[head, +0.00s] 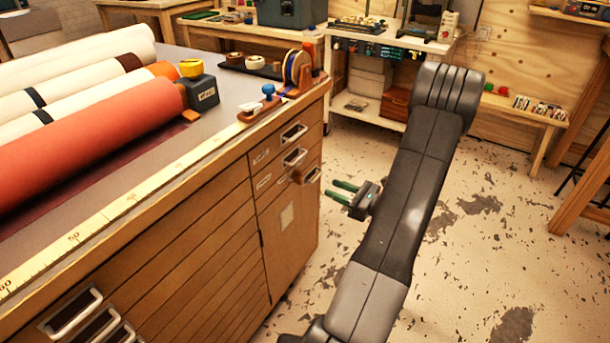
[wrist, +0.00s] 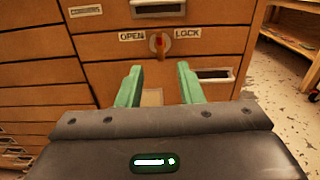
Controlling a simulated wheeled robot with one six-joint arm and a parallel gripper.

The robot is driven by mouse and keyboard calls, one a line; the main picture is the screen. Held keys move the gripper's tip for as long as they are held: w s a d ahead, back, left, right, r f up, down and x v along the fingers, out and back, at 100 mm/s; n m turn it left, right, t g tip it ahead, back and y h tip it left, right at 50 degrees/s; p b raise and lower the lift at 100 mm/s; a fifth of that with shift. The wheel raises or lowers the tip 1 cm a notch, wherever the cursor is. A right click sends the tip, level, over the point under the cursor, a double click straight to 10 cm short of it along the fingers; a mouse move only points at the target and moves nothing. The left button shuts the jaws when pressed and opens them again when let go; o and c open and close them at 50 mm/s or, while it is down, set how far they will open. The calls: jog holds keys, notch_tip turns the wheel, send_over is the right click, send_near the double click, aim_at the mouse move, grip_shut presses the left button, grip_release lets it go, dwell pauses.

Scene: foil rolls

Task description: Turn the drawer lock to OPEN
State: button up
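The drawer lock (wrist: 159,43) is a small red knob with a paler upright bar, on the wooden drawer front in the wrist view. The OPEN label (wrist: 132,37) is on its left and the LOCK label (wrist: 187,33) on its right. The bar looks close to upright; its exact pointing is too small to tell. My gripper (wrist: 159,68) is open and empty, its two green fingers below and either side of the knob in the picture, apart from it. In the head view my gripper (head: 342,190) is in front of the cabinet's right side.
The wooden cabinet (head: 210,215) has several drawers with metal handles, one handle (wrist: 213,75) right of my right finger. Its top holds large rolls (head: 95,135), a tape dispenser (head: 297,72) and a long ruler (head: 130,200). Floor (head: 480,250) right of my arm is clear.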

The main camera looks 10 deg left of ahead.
aim_at(301, 176)
jog(key=x, duration=1.1)
jog(key=shift+a+b, duration=0.15)
jog(key=shift+b, duration=0.25)
jog(key=shift+f, duration=0.1)
grip_shut()
